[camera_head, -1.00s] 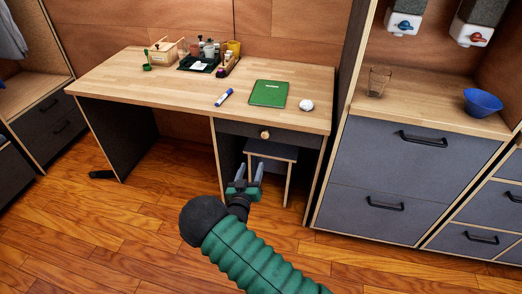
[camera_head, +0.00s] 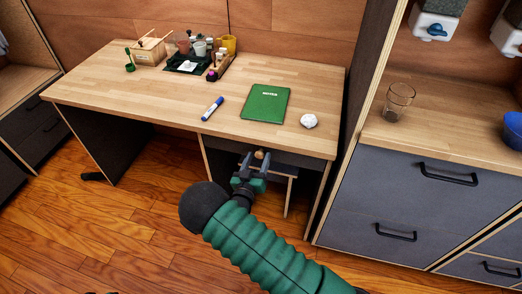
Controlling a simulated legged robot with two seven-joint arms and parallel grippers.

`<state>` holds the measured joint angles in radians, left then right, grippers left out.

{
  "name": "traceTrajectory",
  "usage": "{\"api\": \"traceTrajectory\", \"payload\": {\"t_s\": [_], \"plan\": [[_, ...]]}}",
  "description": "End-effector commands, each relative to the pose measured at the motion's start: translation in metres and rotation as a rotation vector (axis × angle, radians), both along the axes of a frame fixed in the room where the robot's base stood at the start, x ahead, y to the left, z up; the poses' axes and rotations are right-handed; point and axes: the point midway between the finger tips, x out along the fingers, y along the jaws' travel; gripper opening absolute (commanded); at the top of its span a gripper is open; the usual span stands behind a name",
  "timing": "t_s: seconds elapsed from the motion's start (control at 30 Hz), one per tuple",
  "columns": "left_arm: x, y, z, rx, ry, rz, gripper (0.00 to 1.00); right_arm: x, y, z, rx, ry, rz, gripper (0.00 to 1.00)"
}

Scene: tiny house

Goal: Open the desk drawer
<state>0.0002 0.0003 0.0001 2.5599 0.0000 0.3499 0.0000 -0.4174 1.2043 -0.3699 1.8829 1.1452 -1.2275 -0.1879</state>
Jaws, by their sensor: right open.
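The desk drawer (camera_head: 224,144) is a dark grey front under the right part of the wooden desk top (camera_head: 160,100). It looks closed. Its round wooden knob (camera_head: 259,154) sits near the middle of the front. My right gripper (camera_head: 255,164) is open, with its two fingers pointing up toward the knob. The fingertips appear on either side of the knob or just short of it; I cannot tell whether they touch it. My left gripper is not in view.
A green notebook (camera_head: 266,103), a blue marker (camera_head: 212,108) and a white crumpled ball (camera_head: 309,121) lie on the desk. A stool (camera_head: 284,170) stands beneath the drawer. Grey cabinets (camera_head: 390,195) stand at the right.

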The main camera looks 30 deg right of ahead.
Motion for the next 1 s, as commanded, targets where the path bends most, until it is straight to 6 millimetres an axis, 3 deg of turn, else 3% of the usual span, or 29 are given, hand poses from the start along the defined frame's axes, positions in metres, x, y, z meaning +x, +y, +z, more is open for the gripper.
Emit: {"api": "traceTrajectory", "payload": {"t_s": [0.23, 0.63, 1.0], "plan": [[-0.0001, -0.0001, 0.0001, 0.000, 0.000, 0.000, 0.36, 0.0003, 0.0038, 0.0013, -0.005, 0.001, 0.001, 0.52], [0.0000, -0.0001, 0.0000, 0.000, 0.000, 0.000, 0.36, 0.0015, -0.0002, -0.0020, 0.004, 0.002, 0.003, 0.00], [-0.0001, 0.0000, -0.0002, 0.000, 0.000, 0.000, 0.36, 0.0012, 0.0002, -0.0027, 0.003, 0.005, 0.001, 0.00]]}}
